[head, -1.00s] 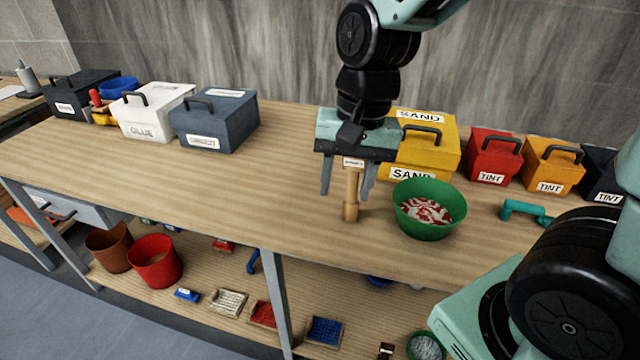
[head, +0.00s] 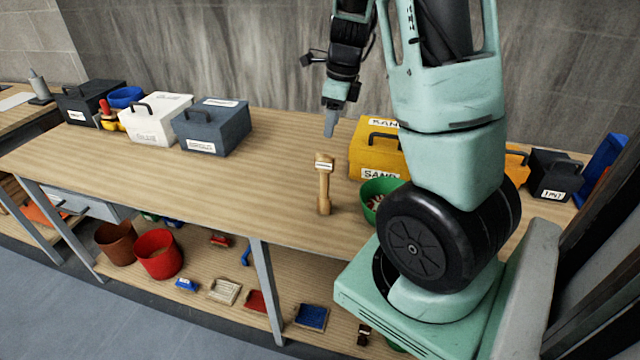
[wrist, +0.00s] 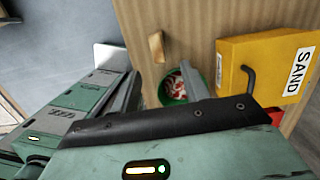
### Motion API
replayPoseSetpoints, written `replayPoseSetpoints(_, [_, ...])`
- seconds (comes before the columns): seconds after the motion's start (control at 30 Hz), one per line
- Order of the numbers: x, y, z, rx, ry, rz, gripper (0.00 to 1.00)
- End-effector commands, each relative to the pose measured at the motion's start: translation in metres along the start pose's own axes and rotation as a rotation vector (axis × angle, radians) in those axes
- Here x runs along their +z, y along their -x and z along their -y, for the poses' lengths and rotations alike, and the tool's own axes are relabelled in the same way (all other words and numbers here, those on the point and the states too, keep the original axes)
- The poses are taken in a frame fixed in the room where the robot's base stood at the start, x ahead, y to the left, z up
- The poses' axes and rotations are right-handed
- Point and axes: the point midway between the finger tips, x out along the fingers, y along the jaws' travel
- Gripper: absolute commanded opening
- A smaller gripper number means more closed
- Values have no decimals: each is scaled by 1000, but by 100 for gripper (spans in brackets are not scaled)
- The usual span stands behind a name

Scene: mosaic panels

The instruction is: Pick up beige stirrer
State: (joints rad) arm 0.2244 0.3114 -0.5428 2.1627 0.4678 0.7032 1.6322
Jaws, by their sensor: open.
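The beige stirrer (head: 324,188) stands upright on the wooden bench, left of the green bowl. It has a thick block-like head with a pale label. My gripper (head: 331,124) is above and apart from it, in front of the back wall, with nothing held. The wrist view shows the stirrer (wrist: 157,47) from above, beyond my open fingers (wrist: 160,88). The green bowl (head: 369,196) holds red and white pieces and is partly hidden by my arm in the head view.
The yellow sand box (head: 370,157) stands behind the bowl, close to the stirrer's right. A blue-grey box (head: 212,128) and a white box (head: 155,120) stand further left. The bench (head: 255,180) between them and the stirrer is clear. Pots and trays lie on the lower shelf.

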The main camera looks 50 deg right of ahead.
Motion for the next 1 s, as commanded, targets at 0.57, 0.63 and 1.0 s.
replayPoseSetpoints(0.57, [0,-80,-2,2,3,-1,45])
replayPoseSetpoints(0.63, [0,-89,-4,4,3,-2,45])
replayPoseSetpoints(1.0, [2,-128,-5,0,5,1,45])
